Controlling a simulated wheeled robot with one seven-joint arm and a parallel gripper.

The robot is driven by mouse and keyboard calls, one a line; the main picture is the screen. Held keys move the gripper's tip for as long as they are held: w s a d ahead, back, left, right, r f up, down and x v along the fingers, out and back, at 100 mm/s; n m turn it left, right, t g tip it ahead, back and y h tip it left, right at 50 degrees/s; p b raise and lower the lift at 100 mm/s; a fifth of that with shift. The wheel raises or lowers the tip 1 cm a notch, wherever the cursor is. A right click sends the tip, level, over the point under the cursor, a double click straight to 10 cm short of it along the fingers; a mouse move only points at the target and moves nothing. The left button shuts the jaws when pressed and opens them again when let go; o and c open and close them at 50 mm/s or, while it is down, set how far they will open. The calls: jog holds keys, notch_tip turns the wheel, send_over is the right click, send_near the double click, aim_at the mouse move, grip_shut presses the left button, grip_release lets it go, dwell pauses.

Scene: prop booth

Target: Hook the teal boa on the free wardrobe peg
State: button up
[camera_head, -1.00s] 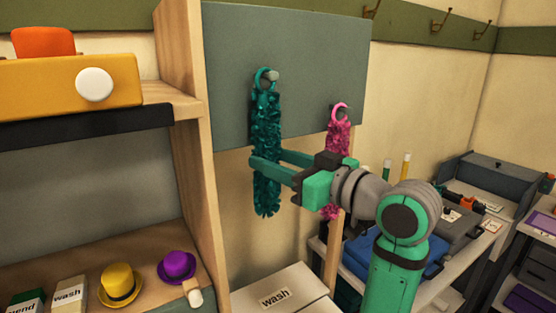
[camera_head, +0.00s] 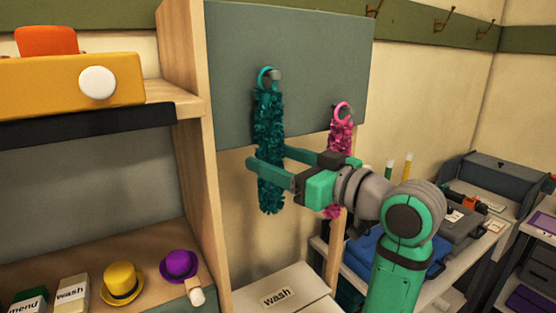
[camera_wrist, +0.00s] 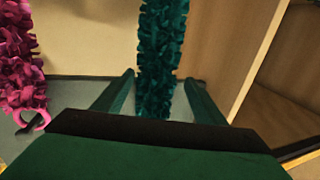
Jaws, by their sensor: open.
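The teal boa (camera_head: 269,140) hangs down the grey-blue board, its ring (camera_head: 266,77) around the left peg (camera_head: 276,75). A pink boa (camera_head: 340,135) hangs by its ring from the lower right peg (camera_head: 346,112). My gripper (camera_head: 265,160) is open, its fingers on either side of the teal boa's middle. In the wrist view the teal boa (camera_wrist: 162,60) passes between the two spread fingers (camera_wrist: 158,92), with gaps on both sides. The pink boa (camera_wrist: 18,70) is at left there. My arm hides part of the pink boa's lower half in the head view.
A wooden shelf (camera_head: 190,110) with yellow and purple hats stands close on the left. A box labelled wash (camera_head: 278,297) is below. A bench with blue and grey cases (camera_head: 470,220) is at right. Brass hooks line the green rail (camera_head: 430,25).

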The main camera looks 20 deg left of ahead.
jog(key=v, duration=1)
jog(key=w+d+f+m+t+h, duration=0.1)
jog(key=w+d+f+m+t, duration=0.25)
jog(key=f, duration=0.55)
jog(key=w+f+m+t+h, duration=0.25)
jog(key=w+f+m, duration=0.3)
jog(key=f, duration=0.45)
jog(key=s+d+f+m+t+h, duration=0.1)
jog(key=s+d+f+m+h, duration=0.2)
jog(key=f, duration=0.7)
jog(key=s+d+f+m+t+h, duration=0.1)
jog(key=s+f+m+h, duration=0.15)
jog(key=s+f, duration=0.45)
jog(key=s+d+f+m+t+h, duration=0.1)
jog(key=s+f+m+t+h, duration=0.2)
jog(key=f, duration=0.9)
jog(key=s+d+f+n+g+h, duration=0.15)
jog(key=s+f, duration=0.25)
jog(key=s, duration=0.5)
jog(key=s+d+f+g+h, duration=0.1)
jog(key=s+f+h, duration=0.25)
jog(key=s, duration=0.65)
jog(key=s+r+n, duration=0.2)
jog(key=s, duration=0.9)
jog(key=shift+s+a+n, duration=0.15)
jog(key=shift+a+n, duration=0.05)
jog(key=shift+n, duration=0.1)
